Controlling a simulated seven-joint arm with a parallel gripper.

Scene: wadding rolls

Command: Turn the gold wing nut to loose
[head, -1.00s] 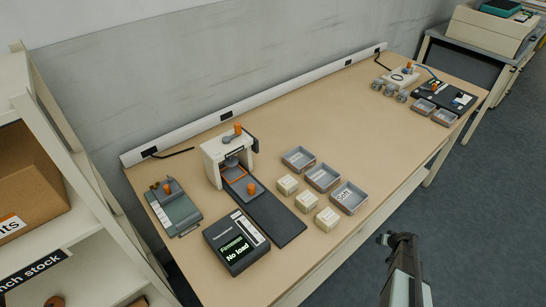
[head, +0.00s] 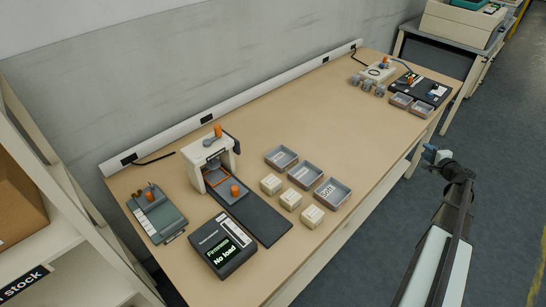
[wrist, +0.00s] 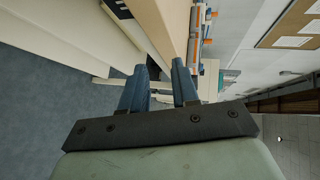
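A grey-green clamp-like fixture (head: 157,216) lies on the left end of the bench in the head view. A small gold-coloured upright part (head: 150,192) stands at its back; it is too small to tell whether it is the wing nut or how it is turned. My gripper (head: 432,153) is off the bench's front edge at the right, far from the fixture. In the wrist view my gripper (wrist: 160,82) shows two blue fingers apart with nothing between them. The fixture cannot be made out in the wrist view.
A white press (head: 192,160) with an orange knob stands beside the fixture. A display box (head: 222,245) reads "No load". Grey trays (head: 332,192) and cream blocks (head: 290,200) sit mid-bench. A shelf (head: 60,190) stands at the left. The bench middle (head: 300,120) is clear.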

